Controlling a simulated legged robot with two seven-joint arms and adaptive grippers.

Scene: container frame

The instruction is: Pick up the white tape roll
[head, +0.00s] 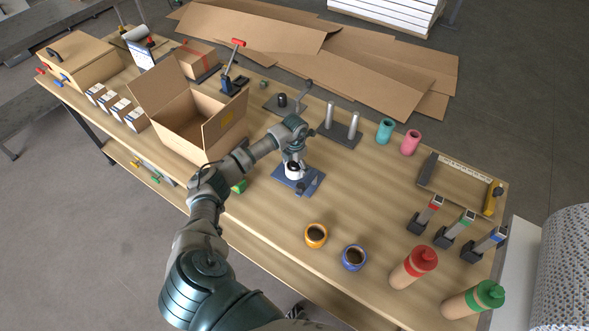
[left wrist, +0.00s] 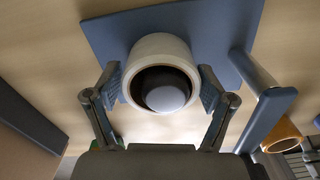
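The white tape roll (head: 291,173) stands on a blue base plate (head: 312,179) near the middle of the table. In the left wrist view, the roll (left wrist: 158,48) faces me with a pale round core inside its dark hole, and the blue plate (left wrist: 225,35) lies behind it. My left gripper (head: 293,160) is directly above the roll. Its fingers (left wrist: 161,88) are spread, one on each side of the roll and very close to it. Whether the pads touch the roll is not clear. My right gripper is not in view.
An open cardboard box (head: 226,127) stands left of my left gripper. A stand with two metal posts (head: 339,134) is behind right. Bare tabletop lies right of the roll.

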